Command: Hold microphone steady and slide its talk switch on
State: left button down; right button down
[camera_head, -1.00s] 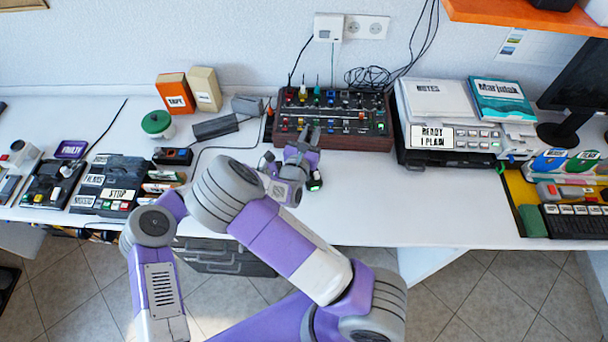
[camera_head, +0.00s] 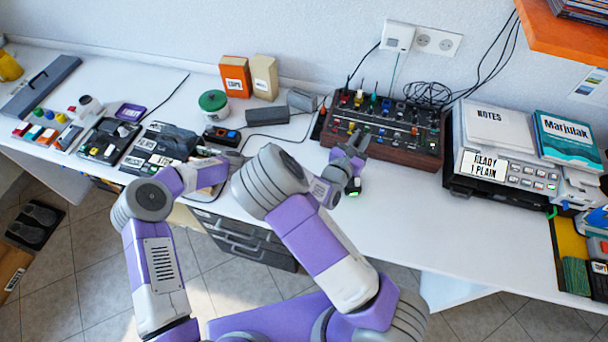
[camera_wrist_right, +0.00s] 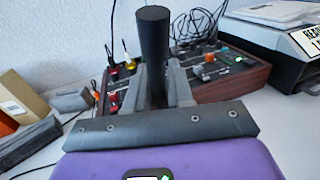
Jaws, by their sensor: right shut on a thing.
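A black cylinder (camera_wrist_right: 153,45), which looks like the microphone, stands upright between the two grey fingers of my right gripper in the right wrist view. My right gripper (camera_wrist_right: 158,88) is shut on it. In the head view my right gripper (camera_head: 352,150) is over the table just in front of the mixer, and the cylinder cannot be clearly made out there. No talk switch can be made out in either view. My left gripper (camera_head: 228,162) is low over the table by the dark button boxes, partly behind my right arm. Its fingers are unclear.
The mixer (camera_head: 385,128) with knobs and cables stands just beyond my right gripper. A printer-like device (camera_head: 510,172) is to its right. The front middle of the table is clear.

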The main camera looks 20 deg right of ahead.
jog(key=c, duration=0.9)
grip_release()
